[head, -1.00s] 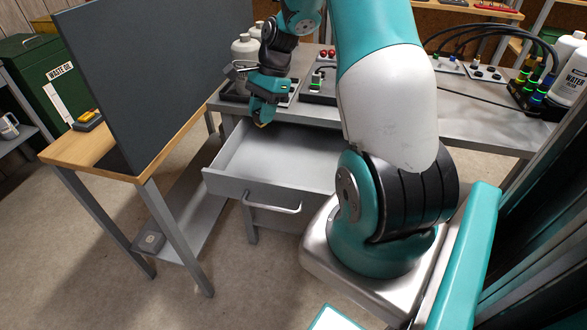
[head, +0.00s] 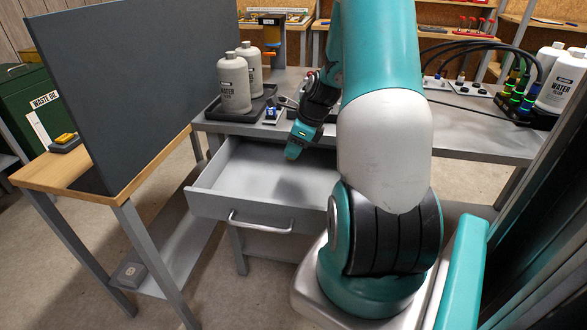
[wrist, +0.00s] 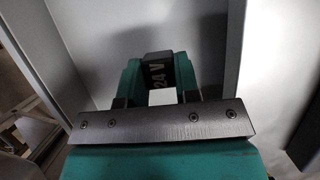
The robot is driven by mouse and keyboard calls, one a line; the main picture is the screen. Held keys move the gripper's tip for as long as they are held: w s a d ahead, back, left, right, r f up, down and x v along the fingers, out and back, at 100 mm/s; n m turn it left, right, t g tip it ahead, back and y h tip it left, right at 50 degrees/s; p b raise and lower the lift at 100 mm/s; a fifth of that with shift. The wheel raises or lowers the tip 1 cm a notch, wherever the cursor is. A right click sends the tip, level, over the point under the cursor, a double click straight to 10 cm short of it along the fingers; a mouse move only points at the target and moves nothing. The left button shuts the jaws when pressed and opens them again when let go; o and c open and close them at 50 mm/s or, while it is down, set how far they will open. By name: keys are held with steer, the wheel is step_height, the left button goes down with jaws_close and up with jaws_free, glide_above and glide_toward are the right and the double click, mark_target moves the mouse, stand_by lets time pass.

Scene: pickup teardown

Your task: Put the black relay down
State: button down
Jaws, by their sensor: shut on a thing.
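In the head view my gripper (head: 293,152) points down over the open grey drawer (head: 215,196). The relay cannot be made out in the head view. The drawer's bare inside lies below the gripper, and I cannot tell the exact gap to its floor.
The drawer sits under a grey bench (head: 465,130). Grey bottles (head: 234,85) stand in a black tray on the bench, beside a small device (head: 272,115). A dark upright panel (head: 115,85) stands on a wooden-edged table at left. Black cables (head: 470,45) arch at the right.

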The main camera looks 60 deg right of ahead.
steer(key=shift+f, duration=3.25)
steer(key=shift+f, duration=0.1)
steer(key=c, duration=0.8)
jaws_free()
steer(key=shift+c, duration=0.2)
